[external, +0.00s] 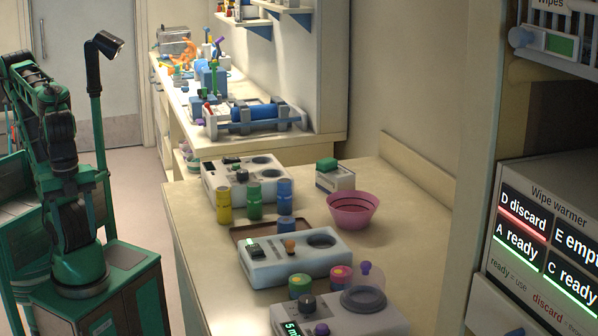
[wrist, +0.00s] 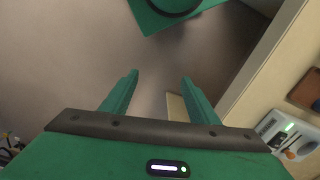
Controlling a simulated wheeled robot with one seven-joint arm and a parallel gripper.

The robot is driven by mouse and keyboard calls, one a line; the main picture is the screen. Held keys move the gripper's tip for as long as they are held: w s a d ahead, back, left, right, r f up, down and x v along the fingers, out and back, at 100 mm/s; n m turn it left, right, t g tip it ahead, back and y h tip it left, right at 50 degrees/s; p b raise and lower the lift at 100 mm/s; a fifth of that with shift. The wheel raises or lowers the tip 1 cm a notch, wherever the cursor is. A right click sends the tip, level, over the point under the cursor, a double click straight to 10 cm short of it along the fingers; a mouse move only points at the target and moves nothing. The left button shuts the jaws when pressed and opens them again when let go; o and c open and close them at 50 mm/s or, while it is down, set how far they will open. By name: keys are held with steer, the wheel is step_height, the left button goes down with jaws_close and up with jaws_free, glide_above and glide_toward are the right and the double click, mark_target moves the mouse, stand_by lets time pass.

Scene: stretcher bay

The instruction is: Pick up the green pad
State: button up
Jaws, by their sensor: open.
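A small green pad (external: 327,164) lies on top of a small white box (external: 336,180) on the counter, behind the pink bowl. It is not seen in the wrist view. My gripper (wrist: 159,78) shows in the wrist view with its two green fingers spread apart and nothing between them. It points down over bare floor, left of the counter's edge and away from the pad. In the external view my arm stands folded at the left, and I cannot make out the fingers there.
The counter (external: 400,215) holds a pink bowl (external: 352,212), white devices (external: 295,260), and yellow, green and blue bottles (external: 255,202). A brown tray (wrist: 305,88) shows in the wrist view. A wipe warmer (external: 550,215) stands at the right. The counter right of the bowl is clear.

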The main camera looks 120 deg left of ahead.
step_height(320, 180, up, 10)
steer(key=w+a+f+m+t+h, duration=0.2)
steer(key=w+a+m, duration=0.15)
steer(key=w, duration=1.25)
steer(key=w+a+f+m+t, duration=0.1)
steer(key=w+a+f, duration=0.2)
steer(key=w+a, duration=0.45)
steer(key=w+a+f+m+t, duration=0.1)
steer(key=w+a+f, duration=0.1)
steer(key=w+a, duration=0.55)
steer(key=w+a+f+m+t+y, duration=0.15)
steer(key=a+y, duration=0.25)
steer(key=a, duration=1)
steer(key=w+a+m+t+y, duration=0.1)
steer(key=a+m+y, duration=0.2)
steer(key=a, duration=1.1)
steer(key=s+a+r+m+g+y, duration=0.1)
steer(key=s+a+r+m+y, duration=0.25)
steer(key=a, duration=0.65)
steer(key=s+a+r+m+g+y, duration=0.1)
steer(key=s+a+r+m+y, duration=0.3)
steer(key=a, duration=0.5)
steer(key=n, duration=0.2)
glide_toward(320, 163)
steer(key=a+f, duration=0.1)
steer(key=a, duration=0.1)
steer(key=shift+m+t, duration=0.25)
steer(key=x, duration=0.9)
steer(key=shift+w+a, duration=0.3)
steer(key=shift+w, duration=0.05)
